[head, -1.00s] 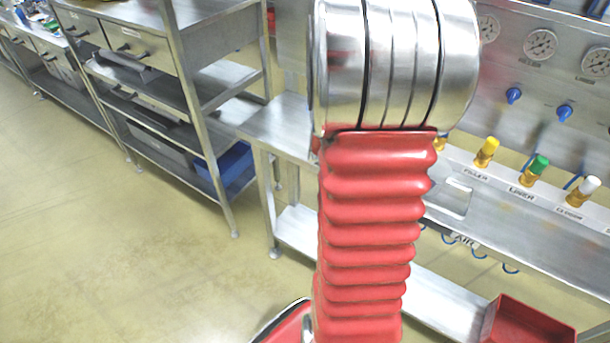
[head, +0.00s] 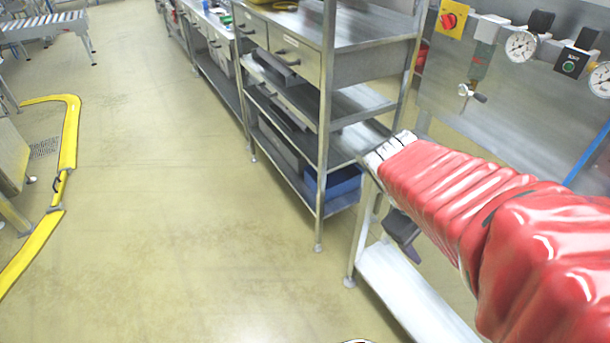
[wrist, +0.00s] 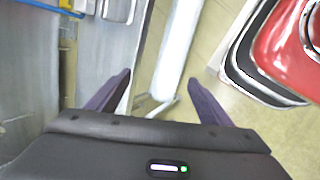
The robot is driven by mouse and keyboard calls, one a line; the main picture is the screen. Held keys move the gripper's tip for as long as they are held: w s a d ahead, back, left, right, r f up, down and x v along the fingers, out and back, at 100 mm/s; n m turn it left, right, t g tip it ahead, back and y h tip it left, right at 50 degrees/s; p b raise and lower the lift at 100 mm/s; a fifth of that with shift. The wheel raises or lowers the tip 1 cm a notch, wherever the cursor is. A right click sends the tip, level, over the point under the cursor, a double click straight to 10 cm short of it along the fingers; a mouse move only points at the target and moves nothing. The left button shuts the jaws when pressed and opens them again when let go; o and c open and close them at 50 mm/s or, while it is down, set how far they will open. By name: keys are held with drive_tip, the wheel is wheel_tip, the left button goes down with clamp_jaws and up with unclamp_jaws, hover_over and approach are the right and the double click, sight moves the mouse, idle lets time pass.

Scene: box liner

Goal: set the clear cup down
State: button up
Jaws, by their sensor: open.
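My gripper (wrist: 160,78) is open in the wrist view, its two dark fingers spread apart with nothing between them. In the head view, a dark part of my gripper (head: 402,230) shows below my red-sleeved arm, beside the front of the steel bench. I cannot make out the clear cup in either current view. My arm hides much of the bench top in the head view.
A steel bench has a low shelf (head: 400,290) under my arm. A steel shelving unit with drawers (head: 285,48) and a blue bin (head: 335,186) stands beside it. Gauges (head: 521,46) line the back panel. Open floor (head: 190,210) lies left, with a yellow floor barrier (head: 68,150) beyond.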

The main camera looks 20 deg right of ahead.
drive_tip(key=w+a+r+m+t+y, duration=0.1)
drive_tip(key=a+r+t+y, duration=0.2)
drive_tip(key=a, duration=0.7)
drive_tip(key=w+a+r+m+t+y, duration=0.2)
drive_tip(key=a+r+t+y, duration=0.1)
drive_tip(key=a, duration=0.8)
drive_tip(key=shift+c, duration=0.2)
idle(0.4)
